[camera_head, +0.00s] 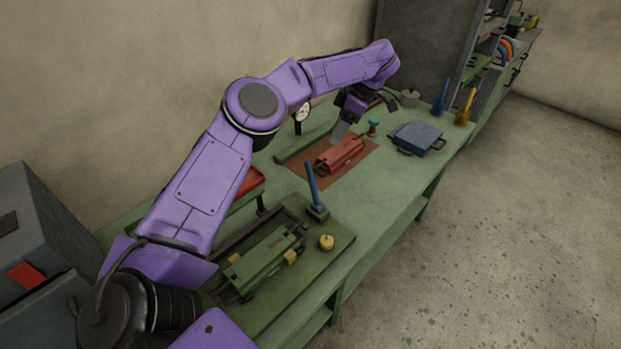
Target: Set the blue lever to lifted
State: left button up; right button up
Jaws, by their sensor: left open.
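A second blue lever (441,96) stands tilted at the far end of the bench, beside a yellow lever (465,105). The picture does not tell which one is meant. My left gripper (362,112) is open above the far part of the bench, near a red box (340,155). It is apart from both levers, and its fingers are partly hidden by the wrist. My right gripper is not in view.
The green bench (370,195) also carries a green box (262,262), a yellow knob (326,242), a blue box (416,138), a green knob (374,125) and a dial gauge (301,112). A grey cabinet (45,240) stands at the left. The floor at right is clear.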

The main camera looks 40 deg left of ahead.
pick_arm(q)
jog(key=p+v, duration=0.1)
jog(key=v, duration=0.4)
jog(key=shift+s, duration=0.1)
dwell(0.4)
jog(key=x, duration=1)
jog(key=shift+f, duration=0.2)
jog(key=shift+d+r, duration=0.1)
